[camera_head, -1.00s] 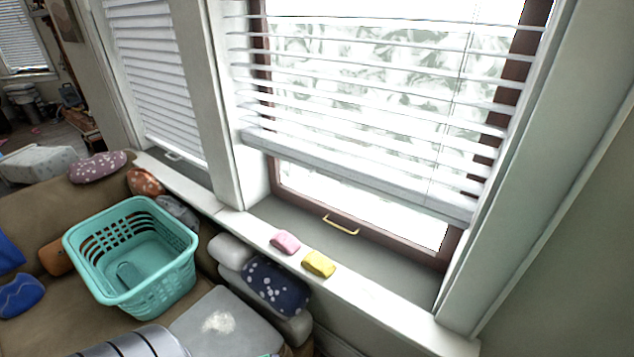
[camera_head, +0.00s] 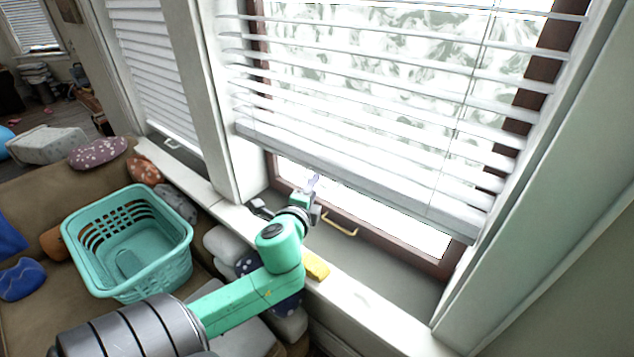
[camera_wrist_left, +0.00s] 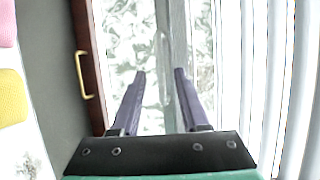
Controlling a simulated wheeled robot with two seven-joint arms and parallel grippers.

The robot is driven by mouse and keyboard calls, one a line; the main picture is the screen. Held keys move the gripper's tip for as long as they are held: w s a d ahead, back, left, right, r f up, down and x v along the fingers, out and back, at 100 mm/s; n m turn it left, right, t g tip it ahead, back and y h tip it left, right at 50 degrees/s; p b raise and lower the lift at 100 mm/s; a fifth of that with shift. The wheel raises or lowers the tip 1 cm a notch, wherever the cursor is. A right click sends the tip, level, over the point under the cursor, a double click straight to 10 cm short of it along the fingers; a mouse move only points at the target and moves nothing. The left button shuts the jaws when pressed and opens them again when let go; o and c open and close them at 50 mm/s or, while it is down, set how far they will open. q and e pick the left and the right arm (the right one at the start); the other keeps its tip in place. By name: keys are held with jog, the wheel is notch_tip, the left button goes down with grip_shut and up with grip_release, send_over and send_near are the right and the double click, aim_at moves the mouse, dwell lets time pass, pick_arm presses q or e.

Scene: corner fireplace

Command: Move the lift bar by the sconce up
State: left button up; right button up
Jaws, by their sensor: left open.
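A gold bar handle (camera_head: 340,224) is fixed to the brown lower frame of the window. It also shows at the left in the left wrist view (camera_wrist_left: 83,75). The blind's white bottom rail (camera_head: 385,192) hangs above it, sloping down to the right in the head view. My left gripper (camera_head: 312,184) is at the window's lower left, below the rail and left of the handle. In the left wrist view its fingers (camera_wrist_left: 160,72) are apart and empty, pointing at the glass. I cannot tell whether they touch anything. No sconce shows. My right gripper is not in view.
A yellow block (camera_head: 316,266) lies on the white sill ledge (camera_head: 362,300); a pink block (camera_wrist_left: 7,25) shows in the left wrist view. A teal basket (camera_head: 88,222) stands on the brown couch at left. A wall post stands right of the window.

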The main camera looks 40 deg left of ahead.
pick_arm(q)
jog(key=x, duration=0.3)
jog(key=shift+w+a+f, duration=0.1)
jog(key=shift+w+a, duration=0.05)
jog(key=shift+w, duration=0.2)
jog(key=shift+s, duration=0.1)
grip_shut()
dwell(1.0)
